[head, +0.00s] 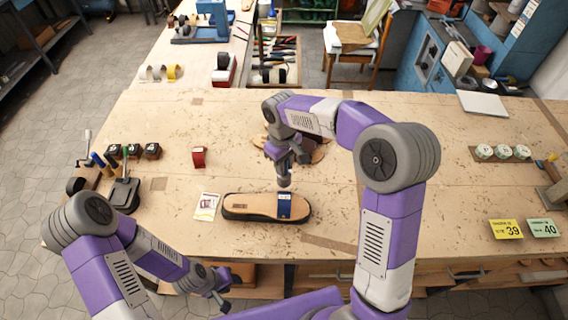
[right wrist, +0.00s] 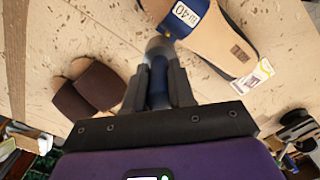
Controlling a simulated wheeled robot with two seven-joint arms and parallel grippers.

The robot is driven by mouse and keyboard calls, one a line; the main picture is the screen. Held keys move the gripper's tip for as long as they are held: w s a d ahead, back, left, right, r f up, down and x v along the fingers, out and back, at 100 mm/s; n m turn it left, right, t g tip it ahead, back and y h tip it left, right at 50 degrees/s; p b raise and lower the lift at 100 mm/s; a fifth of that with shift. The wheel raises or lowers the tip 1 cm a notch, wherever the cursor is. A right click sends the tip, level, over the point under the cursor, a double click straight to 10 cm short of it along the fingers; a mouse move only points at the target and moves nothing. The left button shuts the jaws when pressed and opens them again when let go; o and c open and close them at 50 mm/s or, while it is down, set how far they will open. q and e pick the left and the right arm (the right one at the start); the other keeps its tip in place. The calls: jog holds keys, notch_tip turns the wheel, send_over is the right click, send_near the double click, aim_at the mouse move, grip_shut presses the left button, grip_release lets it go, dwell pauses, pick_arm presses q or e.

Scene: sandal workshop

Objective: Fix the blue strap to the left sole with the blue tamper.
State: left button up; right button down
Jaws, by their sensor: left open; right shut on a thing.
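A tan sole with a dark edge (head: 250,206) lies flat on the workbench in the head view. A blue strap (head: 285,208) with a white label lies across its right part; the strap also shows in the right wrist view (right wrist: 205,14), its label reading 40. My right gripper (head: 287,158) is shut on the blue tamper (right wrist: 158,88) and holds it pointing down. The tamper's round grey head (head: 284,182) is at the strap's far end; I cannot tell whether it touches. My left gripper (head: 222,302) is open and empty, low by the bench's front edge.
A paper card (head: 207,206) lies left of the sole. Brown padded pieces (right wrist: 88,86) lie behind my right gripper. Number cards (head: 506,229) and several tins (head: 502,152) lie right.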

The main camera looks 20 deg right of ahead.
jog(key=shift+r+p, duration=2.55)
jog(key=shift+r, duration=0.6)
jog(key=shift+f, duration=0.1)
